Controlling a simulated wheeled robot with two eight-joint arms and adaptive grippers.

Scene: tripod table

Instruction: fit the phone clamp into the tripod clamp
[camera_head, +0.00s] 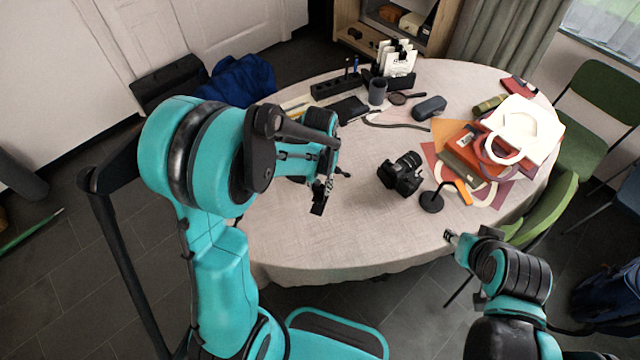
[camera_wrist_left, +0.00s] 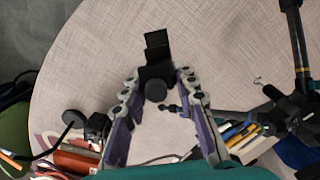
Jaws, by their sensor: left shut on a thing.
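The black phone clamp (camera_wrist_left: 157,72) is held between the fingers of my left gripper (camera_wrist_left: 158,92) in the left wrist view, with a round knob towards the camera. In the head view my left gripper (camera_head: 324,182) is over the table, with the dark clamp (camera_head: 318,206) below its fingers. A black tripod-like stand (camera_wrist_left: 290,108) shows at the right of the left wrist view, apart from the phone clamp.
The round table (camera_head: 330,240) has free room at its front. A camera (camera_head: 401,173) and a black round-based stand (camera_head: 432,201) are right of my left gripper. Bags and papers (camera_head: 480,150) cover the right side. A pen holder (camera_head: 336,86) and glasses case (camera_head: 429,107) are at the back.

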